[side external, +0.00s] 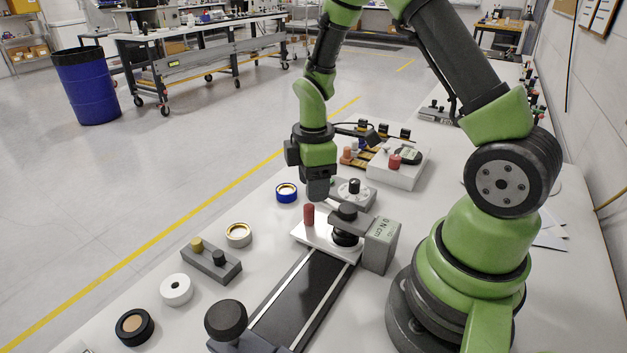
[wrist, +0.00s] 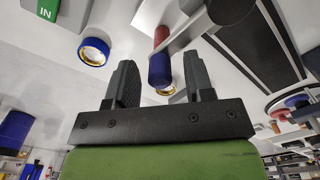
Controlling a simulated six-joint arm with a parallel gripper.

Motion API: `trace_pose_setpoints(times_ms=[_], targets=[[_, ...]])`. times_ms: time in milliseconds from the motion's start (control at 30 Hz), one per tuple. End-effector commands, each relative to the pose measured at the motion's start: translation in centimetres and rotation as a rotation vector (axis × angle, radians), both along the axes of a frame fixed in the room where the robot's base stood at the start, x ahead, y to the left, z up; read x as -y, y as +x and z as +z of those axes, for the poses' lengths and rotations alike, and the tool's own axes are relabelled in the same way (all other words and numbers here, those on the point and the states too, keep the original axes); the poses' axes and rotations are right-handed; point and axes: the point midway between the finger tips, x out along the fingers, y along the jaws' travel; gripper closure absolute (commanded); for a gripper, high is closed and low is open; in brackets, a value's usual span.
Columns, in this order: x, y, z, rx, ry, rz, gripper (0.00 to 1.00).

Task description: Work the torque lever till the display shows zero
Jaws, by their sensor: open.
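The torque lever is a grey bar (wrist: 190,25) with an upright handle, red (side external: 309,214) in the side view. In the wrist view the handle has a red part (wrist: 161,38) and a blue end (wrist: 160,70). The grey display box (side external: 380,245) beside the lever carries small, rotated text that seems to read "0 N cm"; I cannot read it surely. My gripper (side external: 317,192) is just above the handle in the side view. In the wrist view my gripper (wrist: 157,82) is open, with the blue end between its fingertips; contact cannot be told.
A dark rail track (side external: 305,290) runs toward the front. A white box (side external: 397,171) stands behind.

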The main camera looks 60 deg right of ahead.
Motion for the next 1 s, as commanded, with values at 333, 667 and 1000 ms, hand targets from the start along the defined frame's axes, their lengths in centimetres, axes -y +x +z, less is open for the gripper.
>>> trace_pose_setpoints(times_ms=[333,667,1000], targets=[[0.0,0.0,-0.1,0.0,0.0,0.0,0.77],[0.0,0.0,0.0,0.0,0.0,-0.006,1.0],[1.0,-0.2,0.0,0.0,0.0,-0.135,1.0]])
